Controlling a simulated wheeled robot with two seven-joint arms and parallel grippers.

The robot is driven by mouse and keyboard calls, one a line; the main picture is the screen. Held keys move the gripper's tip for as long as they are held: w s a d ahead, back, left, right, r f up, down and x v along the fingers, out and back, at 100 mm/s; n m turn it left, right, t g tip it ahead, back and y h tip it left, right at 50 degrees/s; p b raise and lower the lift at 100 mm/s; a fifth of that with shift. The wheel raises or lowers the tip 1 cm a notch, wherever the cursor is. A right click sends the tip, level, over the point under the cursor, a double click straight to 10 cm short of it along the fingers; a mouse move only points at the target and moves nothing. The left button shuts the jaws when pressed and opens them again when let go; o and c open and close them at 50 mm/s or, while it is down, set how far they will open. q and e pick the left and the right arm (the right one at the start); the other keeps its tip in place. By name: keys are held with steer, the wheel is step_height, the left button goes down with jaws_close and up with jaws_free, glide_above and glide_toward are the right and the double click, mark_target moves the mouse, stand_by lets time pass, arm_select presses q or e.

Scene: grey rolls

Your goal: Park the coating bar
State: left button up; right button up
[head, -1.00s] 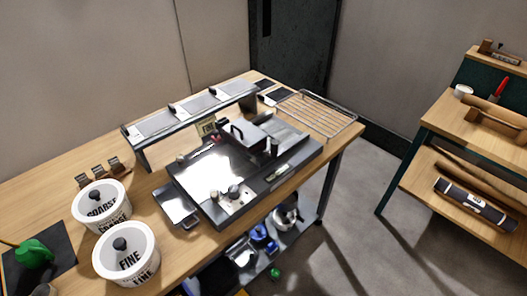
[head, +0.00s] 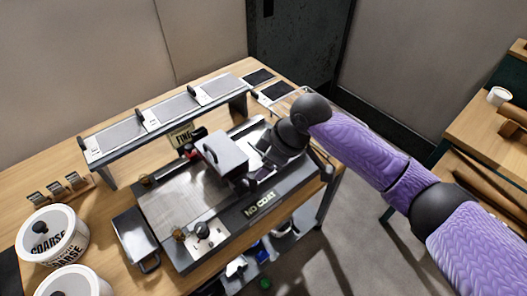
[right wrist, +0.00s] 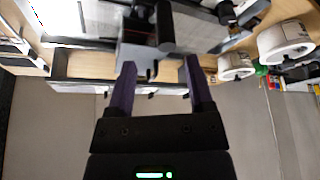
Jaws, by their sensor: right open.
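The coating machine (head: 150,210) stands on the bench with a pale flat bed and a "NO COAT" label on its front. A grey block-like carriage (head: 226,152) with a dark handle sits across the bed; I cannot tell which part is the coating bar. My right gripper (head: 262,164) is beside the carriage's right side, its fingertips partly hidden. In the right wrist view my right gripper (right wrist: 160,75) is open and empty, with a grey block and dark round knob (right wrist: 166,28) just beyond the fingertips. My left gripper is not in view.
A raised rack (head: 130,146) with grey plates stands behind the machine, with a "FINE" sign (head: 181,137) below it. White "COARSE" (head: 52,238) and second (head: 75,284) tubs stand at the left. A handled tray (head: 133,236) lies at the machine's left.

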mark_target(251, 181)
steer(key=shift+n, duration=0.5)
steer(key=b+x, duration=0.1)
steer(key=x, duration=0.1)
steer(key=b+x, duration=0.1)
steer(key=x, duration=0.2)
steer(key=b+x, duration=0.1)
steer(key=x, duration=0.2)
steer(key=shift+s+a, duration=0.25)
steer(key=shift+a, duration=0.1)
steer(key=shift+c, duration=0.3)
jaws_close()
